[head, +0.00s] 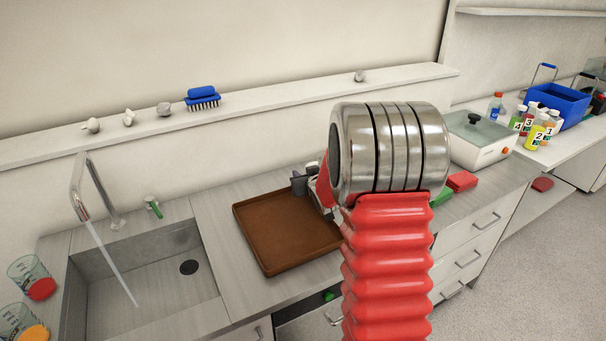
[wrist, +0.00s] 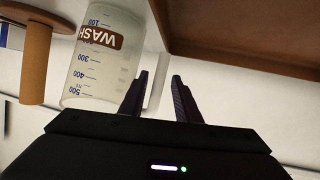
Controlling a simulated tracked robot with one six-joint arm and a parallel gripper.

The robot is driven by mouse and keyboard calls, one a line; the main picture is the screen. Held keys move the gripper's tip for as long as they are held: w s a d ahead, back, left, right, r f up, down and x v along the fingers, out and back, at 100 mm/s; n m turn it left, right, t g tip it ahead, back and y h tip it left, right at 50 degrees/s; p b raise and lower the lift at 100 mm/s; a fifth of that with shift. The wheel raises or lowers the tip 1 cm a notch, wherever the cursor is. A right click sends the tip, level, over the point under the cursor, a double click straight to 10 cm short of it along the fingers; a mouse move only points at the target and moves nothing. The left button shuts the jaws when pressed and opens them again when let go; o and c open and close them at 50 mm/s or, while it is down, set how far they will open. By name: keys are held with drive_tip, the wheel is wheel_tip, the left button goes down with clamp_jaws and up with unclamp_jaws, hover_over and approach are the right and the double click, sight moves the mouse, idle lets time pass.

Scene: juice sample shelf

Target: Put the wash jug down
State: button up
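The wash jug (wrist: 100,60) is a clear, graduated vessel with a brown WASH label. It appears upside down in the wrist view, left of my gripper (wrist: 160,77). My gripper's dark fingers stand a narrow way apart, with a pale upright strip between them that looks like the jug's handle. In the head view my gripper (head: 299,184) is over the back right of the brown tray (head: 262,252). The jug cannot be made out there, and my arm covers that area. Whether its base touches anything is not clear.
In the head view, a sink (head: 155,290) with running water lies left. A blue brush (head: 202,97) sits on the ledge. Numbered bottles (head: 537,135) and a blue crate (head: 560,103) stand right.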

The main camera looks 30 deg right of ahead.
drive_tip(key=v, duration=1)
idle(0.6)
drive_tip(key=s+a+r+g, duration=0.2)
drive_tip(key=s+a+r, duration=0.1)
drive_tip(key=s+a, duration=0.35)
drive_tip(key=s+a+r+g, duration=0.25)
drive_tip(key=s+a, duration=0.25)
drive_tip(key=a, duration=0.3)
drive_tip(key=s+a+n+g+y, duration=0.1)
drive_tip(key=s+a+y, duration=0.1)
drive_tip(key=s+a, duration=0.4)
drive_tip(key=s+a+n+g+y, duration=0.1)
drive_tip(key=s+a+g, duration=0.1)
drive_tip(key=s+a, duration=0.4)
drive_tip(key=s, duration=0.5)
drive_tip(key=shift+r+n+y, duration=0.3)
drive_tip(key=shift+r+y, duration=0.1)
drive_tip(key=shift+s, duration=0.25)
